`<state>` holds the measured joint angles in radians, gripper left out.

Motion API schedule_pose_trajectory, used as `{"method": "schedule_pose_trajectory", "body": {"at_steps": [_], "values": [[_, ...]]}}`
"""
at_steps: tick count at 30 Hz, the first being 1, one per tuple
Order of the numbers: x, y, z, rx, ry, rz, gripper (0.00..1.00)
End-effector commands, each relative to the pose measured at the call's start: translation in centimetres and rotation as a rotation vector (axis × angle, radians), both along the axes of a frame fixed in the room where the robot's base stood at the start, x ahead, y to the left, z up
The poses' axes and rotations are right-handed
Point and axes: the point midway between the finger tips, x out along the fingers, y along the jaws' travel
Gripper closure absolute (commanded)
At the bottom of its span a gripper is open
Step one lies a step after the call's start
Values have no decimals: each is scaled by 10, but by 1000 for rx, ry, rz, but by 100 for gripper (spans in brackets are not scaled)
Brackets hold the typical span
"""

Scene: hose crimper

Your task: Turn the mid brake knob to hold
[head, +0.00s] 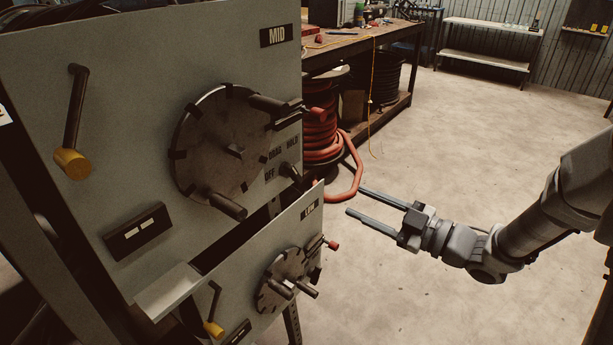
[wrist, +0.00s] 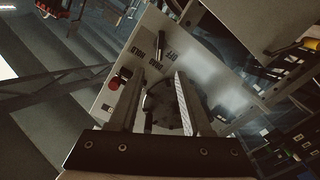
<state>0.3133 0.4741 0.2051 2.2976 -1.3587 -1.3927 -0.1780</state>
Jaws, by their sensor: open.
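The mid brake knob (head: 290,173) is a small black knob at the lower right of the grey MID panel (head: 50,80). The words OFF, DRAG and HOLD are printed around its left and upper sides. I cannot tell for sure which mark it points to. In the wrist view a dark knob (wrist: 157,47) shows beside such printed words, beyond my fingertips. My gripper (head: 356,201) is open and empty, to the right of the knob and apart from it, with its fingers pointing left toward the panel. Both fingers also show in the wrist view (wrist: 157,78).
A large disc (head: 210,150) with protruding handles sits left of the knob, with a red-tipped lever (head: 316,114) above. A yellow-ended crank (head: 72,160) is at left. The LOW panel (head: 240,310) juts out below. Red hose (head: 350,170) lies behind. Open floor is at right.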

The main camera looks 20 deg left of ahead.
Motion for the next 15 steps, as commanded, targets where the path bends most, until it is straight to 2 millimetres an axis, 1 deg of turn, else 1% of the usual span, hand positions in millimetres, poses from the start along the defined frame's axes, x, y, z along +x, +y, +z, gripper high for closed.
{"method": "schedule_pose_trajectory", "body": {"at_steps": [1, 15], "values": [[2, 10, -1, 1, 0, 6, 51], [41, 103, -1, -1, 0, 3, 51]]}}
